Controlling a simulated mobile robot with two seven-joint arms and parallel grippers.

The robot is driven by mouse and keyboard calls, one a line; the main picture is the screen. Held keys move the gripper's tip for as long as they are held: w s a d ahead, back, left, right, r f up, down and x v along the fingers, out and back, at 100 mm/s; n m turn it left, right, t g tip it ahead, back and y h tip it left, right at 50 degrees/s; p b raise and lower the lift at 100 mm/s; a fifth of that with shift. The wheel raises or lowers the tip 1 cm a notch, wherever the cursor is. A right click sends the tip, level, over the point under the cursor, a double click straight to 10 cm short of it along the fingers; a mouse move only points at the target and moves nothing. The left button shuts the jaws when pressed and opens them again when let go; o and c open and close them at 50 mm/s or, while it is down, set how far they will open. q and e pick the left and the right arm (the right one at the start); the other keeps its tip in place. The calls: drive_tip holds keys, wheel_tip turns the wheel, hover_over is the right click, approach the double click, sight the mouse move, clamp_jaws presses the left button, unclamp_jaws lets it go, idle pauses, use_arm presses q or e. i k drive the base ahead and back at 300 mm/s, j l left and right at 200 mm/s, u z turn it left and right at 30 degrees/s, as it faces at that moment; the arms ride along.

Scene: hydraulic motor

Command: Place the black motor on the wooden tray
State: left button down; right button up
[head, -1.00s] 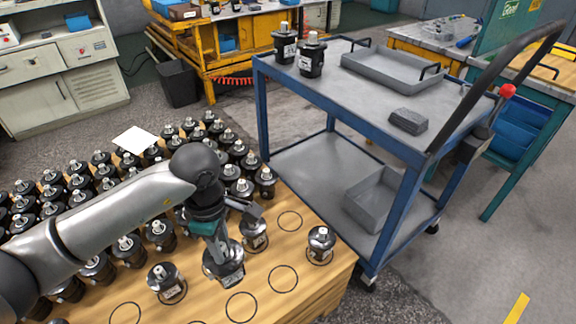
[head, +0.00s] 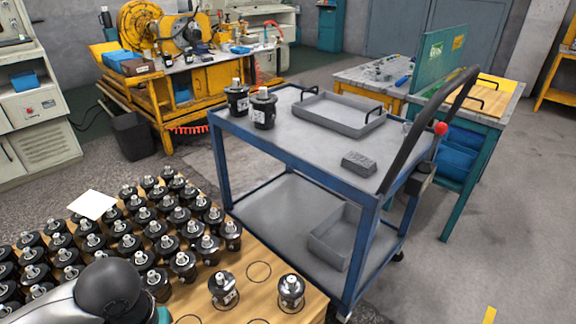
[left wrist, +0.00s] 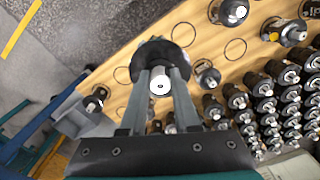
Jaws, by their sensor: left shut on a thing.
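My left gripper (left wrist: 161,74) is shut on a black motor (left wrist: 152,50) with a pale shaft, seen end-on between the two fingers in the left wrist view. The held motor is over the wooden tray (left wrist: 205,32); whether it touches the wood cannot be told. The wooden tray also shows in the head view (head: 257,299), marked with black rings. Standing black motors fill its left part, and two stand near its right end, one motor (head: 223,289) and another motor (head: 291,291). In the head view my left gripper is below the frame. My right gripper is not in view.
A blue cart (head: 290,150) stands behind the tray, with two motors (head: 237,98), a grey bin (head: 340,113) and a dark block (head: 359,163) on top. A white sheet (head: 92,204) lies among the tray's motors. Several empty rings, such as this ring (left wrist: 235,49), are free.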

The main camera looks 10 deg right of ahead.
sight(484, 96)
drive_tip(key=l, duration=1.35)
drive_tip(key=i+l+z, duration=0.1)
drive_tip(key=l, duration=0.3)
drive_tip(key=i+l, duration=0.1)
drive_tip(key=l, duration=0.35)
drive_tip(key=i+l, duration=0.2)
drive_tip(key=l, duration=0.25)
drive_tip(key=i+l+z, duration=0.1)
drive_tip(key=l, duration=0.35)
drive_tip(key=i+l, duration=0.3)
drive_tip(key=l, duration=0.15)
drive_tip(key=i+l+z, duration=0.1)
drive_tip(key=l, duration=0.35)
drive_tip(key=i+l, duration=0.3)
drive_tip(key=l, duration=0.15)
drive_tip(key=i+l+z, duration=0.15)
drive_tip(key=l, duration=0.25)
drive_tip(key=i+l, duration=0.35)
drive_tip(key=l+z, duration=0.05)
